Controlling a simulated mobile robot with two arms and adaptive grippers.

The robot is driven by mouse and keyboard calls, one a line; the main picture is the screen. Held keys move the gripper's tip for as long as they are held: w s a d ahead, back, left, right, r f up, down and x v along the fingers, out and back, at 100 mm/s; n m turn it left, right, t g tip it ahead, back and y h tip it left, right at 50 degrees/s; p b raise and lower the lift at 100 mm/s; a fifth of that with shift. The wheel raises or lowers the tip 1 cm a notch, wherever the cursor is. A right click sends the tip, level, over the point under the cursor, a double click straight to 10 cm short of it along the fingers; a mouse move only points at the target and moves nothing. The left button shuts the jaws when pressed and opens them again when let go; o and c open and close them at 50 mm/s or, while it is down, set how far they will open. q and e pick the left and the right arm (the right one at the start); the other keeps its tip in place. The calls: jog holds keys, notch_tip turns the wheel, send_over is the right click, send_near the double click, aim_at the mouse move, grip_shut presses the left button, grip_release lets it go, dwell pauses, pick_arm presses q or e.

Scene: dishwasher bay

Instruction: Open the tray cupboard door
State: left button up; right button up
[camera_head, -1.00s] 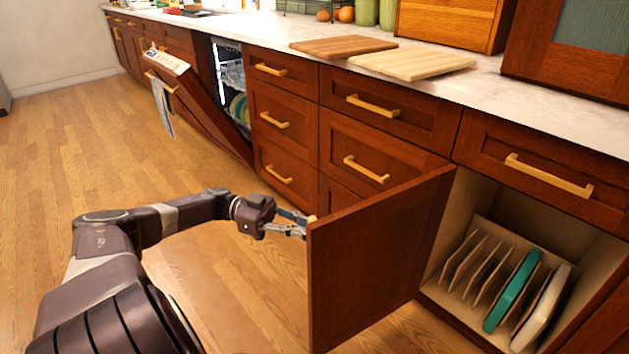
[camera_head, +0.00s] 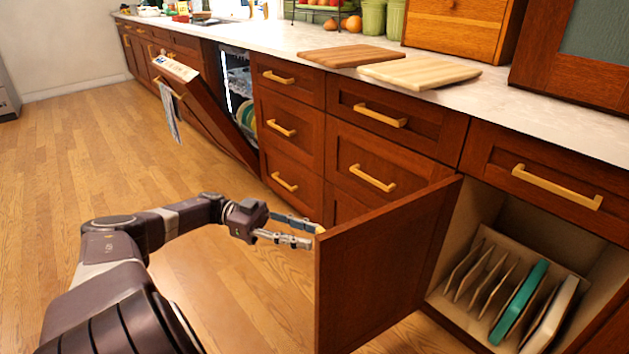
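The tray cupboard door (camera_head: 380,270) is dark red-brown wood and stands swung wide open, sticking out from the cabinet front. Only a small yellow bit of its handle (camera_head: 320,229) shows past the door's free edge; the rest is hidden behind the door. The tray cupboard (camera_head: 480,217) is exposed, with a slotted rack holding a teal tray (camera_head: 520,300) and a pale tray (camera_head: 550,318). My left gripper (camera_head: 316,236) is at the door's free edge by the handle, its two fingers spread apart. Whether a finger touches the handle is unclear. My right gripper is out of view.
A dishwasher door (camera_head: 205,105) hangs partly open at the far left, with a towel (camera_head: 170,112) on it. Drawers with brass handles line the front. Two cutting boards (camera_head: 420,72) lie on the counter (camera_head: 505,95). The wooden floor at left is clear.

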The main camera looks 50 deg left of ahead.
pick_arm(q)
jog(key=shift+v, duration=2.15)
